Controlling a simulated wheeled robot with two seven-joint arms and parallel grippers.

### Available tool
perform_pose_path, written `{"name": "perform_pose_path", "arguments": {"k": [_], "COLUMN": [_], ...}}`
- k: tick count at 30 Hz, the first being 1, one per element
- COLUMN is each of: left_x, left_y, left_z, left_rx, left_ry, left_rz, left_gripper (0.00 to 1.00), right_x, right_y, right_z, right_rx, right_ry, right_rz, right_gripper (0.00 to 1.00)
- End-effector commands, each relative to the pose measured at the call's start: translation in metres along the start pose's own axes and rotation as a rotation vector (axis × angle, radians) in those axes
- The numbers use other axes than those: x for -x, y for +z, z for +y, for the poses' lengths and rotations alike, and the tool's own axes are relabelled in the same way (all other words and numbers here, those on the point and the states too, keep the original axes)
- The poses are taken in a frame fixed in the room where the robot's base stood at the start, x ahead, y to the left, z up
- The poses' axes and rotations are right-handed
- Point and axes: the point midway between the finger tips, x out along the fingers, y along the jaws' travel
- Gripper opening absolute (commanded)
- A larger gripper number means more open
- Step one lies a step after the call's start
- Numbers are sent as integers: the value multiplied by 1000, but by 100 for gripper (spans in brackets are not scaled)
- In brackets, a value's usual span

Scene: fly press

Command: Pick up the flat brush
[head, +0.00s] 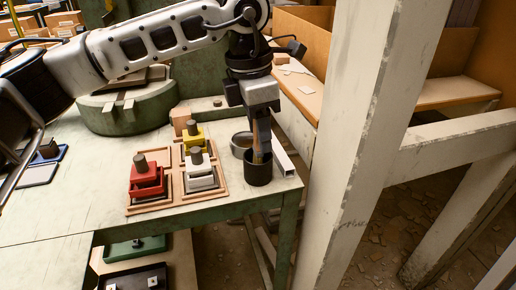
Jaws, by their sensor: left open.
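A dark cup (258,170) stands at the right corner of the green table. A narrow upright thing with a brownish lower part (262,145), perhaps the flat brush, shows at the cup's mouth; its bristles or full shape cannot be made out. My left gripper (261,128) points down right above the cup, with its fingers open and close to that upright thing. I cannot tell whether the fingers touch it. The gripper hides part of the cup's opening. My right gripper is not in view.
A wooden tray (219,190) beside the cup holds red, yellow and white blocks with knobs. A round metal tin (240,142) sits behind the cup and a pale bar (283,155) lies to its right. A thick white post (372,130) stands close on the right.

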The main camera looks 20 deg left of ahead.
Motion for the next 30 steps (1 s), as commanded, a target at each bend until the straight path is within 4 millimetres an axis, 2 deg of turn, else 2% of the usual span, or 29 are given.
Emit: {"name": "perform_pose_path", "arguments": {"k": [6, 7, 11, 12, 22, 26, 30], "left_x": [-1, -1, -1, -1, 4, 23, 53], "left_y": [0, 0, 0, 0, 1, 4, 8], "left_z": [0, 0, 0, 0, 0, 0, 0], "left_rx": [0, 0, 0, 0, 0, -1, -2], "left_ry": [0, 0, 0, 0, 1, 1, 1], "left_rz": [-1, -1, 0, 0, -2, -3, -4], "left_gripper": [46, 41, 5, 0, 0, 0, 0], "right_x": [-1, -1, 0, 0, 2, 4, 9], "right_y": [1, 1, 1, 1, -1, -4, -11], "right_z": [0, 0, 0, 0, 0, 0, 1], "right_rx": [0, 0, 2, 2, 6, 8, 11], "right_ry": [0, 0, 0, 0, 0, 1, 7], "right_rz": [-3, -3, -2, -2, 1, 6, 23], "right_gripper": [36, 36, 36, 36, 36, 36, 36]}}
